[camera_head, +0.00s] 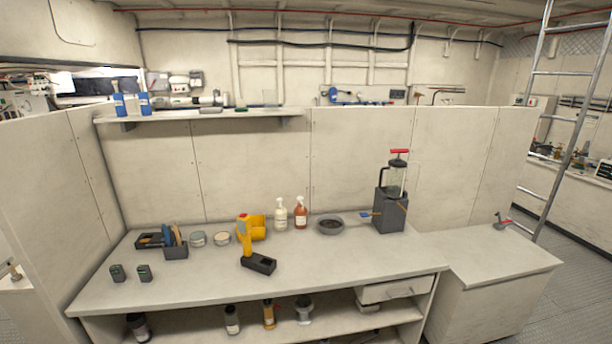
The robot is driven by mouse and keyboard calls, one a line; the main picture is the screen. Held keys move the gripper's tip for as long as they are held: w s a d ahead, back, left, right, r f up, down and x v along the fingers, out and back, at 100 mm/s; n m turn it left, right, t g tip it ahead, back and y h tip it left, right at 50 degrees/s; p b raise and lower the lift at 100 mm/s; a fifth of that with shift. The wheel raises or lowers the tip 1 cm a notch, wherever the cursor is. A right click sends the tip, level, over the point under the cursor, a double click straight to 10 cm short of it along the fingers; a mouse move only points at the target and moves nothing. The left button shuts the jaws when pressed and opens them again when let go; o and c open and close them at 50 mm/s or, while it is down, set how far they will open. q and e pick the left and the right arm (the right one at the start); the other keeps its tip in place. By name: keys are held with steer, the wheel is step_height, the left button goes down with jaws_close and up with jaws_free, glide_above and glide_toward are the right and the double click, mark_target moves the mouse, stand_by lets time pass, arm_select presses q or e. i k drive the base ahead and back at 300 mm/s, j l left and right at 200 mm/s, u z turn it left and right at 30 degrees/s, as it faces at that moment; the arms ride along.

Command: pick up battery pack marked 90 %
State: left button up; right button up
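Two small dark packs stand apart from each other near the front left of the white workbench (300,270). They look like battery packs. The left pack (117,273) and the right pack (145,273) each carry a small greenish mark on top, too small to read. I cannot tell which, if either, is marked 90 %. To their right stands a yellow tool (245,238) with a dark block (259,264) at its base. Neither of my grippers is in view.
The bench's right front is clear. Panels close the left and back. A ladder (570,130) stands at right.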

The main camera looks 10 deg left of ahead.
mark_target(117, 274)
steer(key=u, duration=1.65)
steer(key=i, duration=0.05)
